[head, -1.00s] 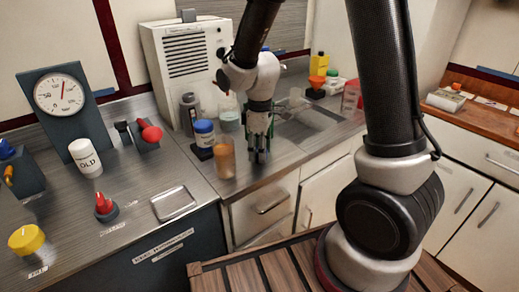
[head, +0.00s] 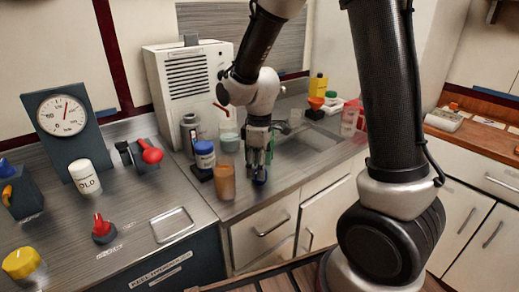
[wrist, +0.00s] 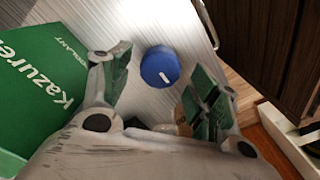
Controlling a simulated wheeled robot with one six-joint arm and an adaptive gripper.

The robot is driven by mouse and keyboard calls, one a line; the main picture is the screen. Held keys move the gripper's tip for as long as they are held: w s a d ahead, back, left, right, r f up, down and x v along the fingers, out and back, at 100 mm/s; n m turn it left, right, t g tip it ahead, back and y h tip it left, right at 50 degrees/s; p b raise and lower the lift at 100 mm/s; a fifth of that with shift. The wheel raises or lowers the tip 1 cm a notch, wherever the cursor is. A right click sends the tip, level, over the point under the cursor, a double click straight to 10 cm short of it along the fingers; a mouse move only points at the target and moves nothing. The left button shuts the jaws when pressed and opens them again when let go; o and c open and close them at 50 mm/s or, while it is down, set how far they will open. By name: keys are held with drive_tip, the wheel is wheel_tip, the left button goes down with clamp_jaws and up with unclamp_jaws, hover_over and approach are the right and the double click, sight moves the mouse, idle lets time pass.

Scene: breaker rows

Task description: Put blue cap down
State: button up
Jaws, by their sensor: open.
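The blue cap (wrist: 160,67) rests on the metal counter and shows between the spread fingers of my gripper (wrist: 161,74) in the wrist view. I see bare counter around it and no finger pad touching it. It has a small white mark on its top. In the head view a bit of the cap (head: 261,178) shows at the fingertips of my gripper (head: 257,166), low over the counter near its front edge. My gripper is open, and its fingers partly hide the cap there.
An orange cup (head: 225,182) and a blue-lidded jar (head: 204,155) stand just left of my gripper. A grey bottle (head: 190,133) and a beaker (head: 229,138) are behind. A green surface printed "Kazure" (wrist: 45,85) fills the wrist view's left. The counter's front edge is close.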

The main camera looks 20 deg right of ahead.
wheel_tip(320, 180, up, 10)
drive_tip(key=s+d+r+m+t, duration=0.2)
drive_tip(key=s+d+r+m, duration=0.2)
drive_tip(key=s+d, duration=0.3)
drive_tip(key=s+d+r+m+t, duration=0.2)
drive_tip(key=s+d+r+m, duration=0.3)
drive_tip(key=s, duration=0.6)
drive_tip(key=d+m, duration=0.2)
drive_tip(key=shift+s+d+r, duration=0.15)
drive_tip(key=shift+s+d, duration=0.15)
drive_tip(key=shift+d, duration=0.05)
